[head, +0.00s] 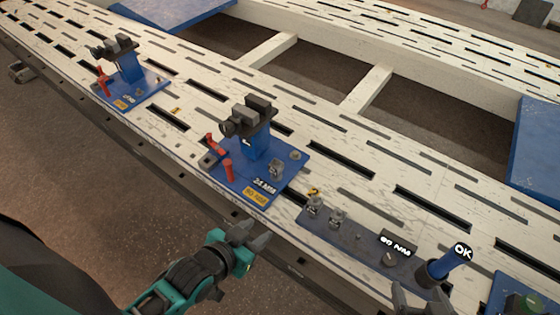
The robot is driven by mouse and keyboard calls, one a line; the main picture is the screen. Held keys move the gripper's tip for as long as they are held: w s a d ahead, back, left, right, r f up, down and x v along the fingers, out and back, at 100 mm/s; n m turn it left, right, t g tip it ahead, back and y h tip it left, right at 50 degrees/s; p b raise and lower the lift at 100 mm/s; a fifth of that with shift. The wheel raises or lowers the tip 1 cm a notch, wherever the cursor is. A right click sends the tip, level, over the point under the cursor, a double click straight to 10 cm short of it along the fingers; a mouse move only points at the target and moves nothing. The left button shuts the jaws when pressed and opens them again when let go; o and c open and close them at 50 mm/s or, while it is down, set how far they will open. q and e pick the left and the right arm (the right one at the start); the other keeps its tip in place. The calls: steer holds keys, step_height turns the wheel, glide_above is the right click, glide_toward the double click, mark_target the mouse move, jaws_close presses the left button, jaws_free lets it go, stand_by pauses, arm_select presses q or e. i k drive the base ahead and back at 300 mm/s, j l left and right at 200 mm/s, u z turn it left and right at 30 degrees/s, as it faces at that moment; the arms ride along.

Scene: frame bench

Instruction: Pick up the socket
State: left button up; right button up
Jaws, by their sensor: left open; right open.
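Small grey metal pieces that look like sockets stand on a dark blue-grey strip (325,236) at the bench's front edge. Two, a left one (314,204) and a right one (336,218), stand near its left end. A similar grey piece (389,259) stands further right, in front of a dark label block. I cannot tell which one the task means. My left gripper (252,238) is open and empty, in front of the bench edge and left of the strip.
A blue fixture plate (232,178) with a dark clamp (248,116) and red levers stands left of the strip. A similar fixture (126,75) stands further left. Another blue plate (518,297) lies at bottom right. The slotted white bench behind the strip is mostly clear.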

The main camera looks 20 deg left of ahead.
mark_target(275, 167)
steer(key=i+j+u, duration=0.1)
steer(key=j, duration=0.3)
steer(key=i+j+u, duration=0.15)
steer(key=j, duration=0.25)
steer(key=j+u, duration=0.1)
steer(key=j, duration=0.3)
steer(key=i+j+u, duration=0.1)
steer(key=j, duration=0.25)
steer(key=i+j+u, duration=0.15)
steer(key=i+j, duration=0.1)
steer(key=j, duration=0.1)
